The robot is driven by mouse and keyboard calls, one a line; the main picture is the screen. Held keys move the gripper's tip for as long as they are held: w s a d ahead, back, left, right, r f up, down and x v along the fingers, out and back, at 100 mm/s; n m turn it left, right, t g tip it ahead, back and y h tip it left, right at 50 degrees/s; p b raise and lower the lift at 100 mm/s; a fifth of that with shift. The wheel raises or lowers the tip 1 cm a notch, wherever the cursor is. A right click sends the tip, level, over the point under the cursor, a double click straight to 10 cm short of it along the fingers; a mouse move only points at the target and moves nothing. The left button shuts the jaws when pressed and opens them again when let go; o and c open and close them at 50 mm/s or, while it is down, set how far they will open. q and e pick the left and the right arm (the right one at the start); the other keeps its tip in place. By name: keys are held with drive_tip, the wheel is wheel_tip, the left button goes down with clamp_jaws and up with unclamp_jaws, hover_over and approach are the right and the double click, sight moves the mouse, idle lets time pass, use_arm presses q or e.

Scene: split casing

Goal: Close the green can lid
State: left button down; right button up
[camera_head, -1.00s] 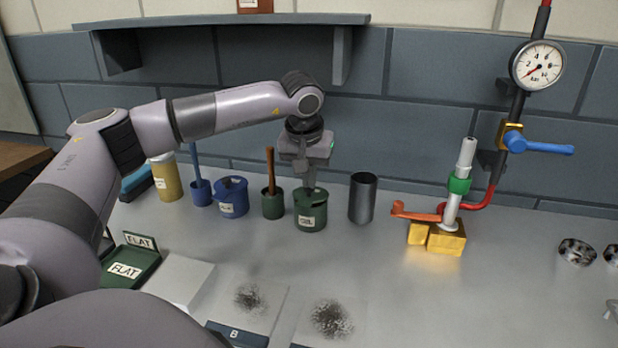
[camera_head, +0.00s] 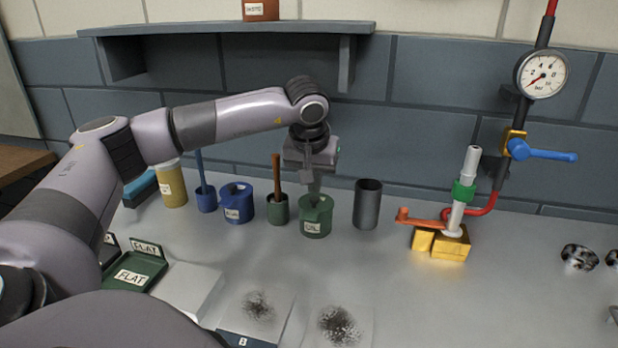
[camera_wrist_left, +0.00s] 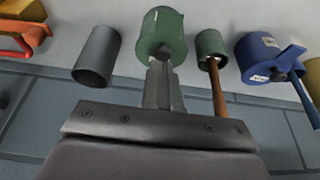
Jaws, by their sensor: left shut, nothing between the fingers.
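The green can (camera_head: 316,217) stands upright on the bench in the head view, with a white label on its front. Its lid looks down on top, though the gripper hides part of it. In the left wrist view the green can (camera_wrist_left: 162,27) is at the top, just beyond the fingertips. My left gripper (camera_head: 314,188) points down over the can, shut and empty. In the left wrist view its fingers (camera_wrist_left: 162,68) reach the can's near edge; I cannot tell whether they touch. My right gripper is not in view.
A grey cup (camera_head: 367,205) stands close right of the can. A small green pot with a brown handle (camera_head: 278,209) and a blue can (camera_head: 237,203) stand to the left. A yellow clamp block (camera_head: 450,244) with a pipe is further right.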

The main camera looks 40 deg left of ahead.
use_arm(q)
drive_tip(key=v, duration=1.1)
drive_tip(key=shift+s+d, duration=0.15)
drive_tip(key=shift+s, duration=0.2)
drive_tip(key=shift+s, duration=0.1)
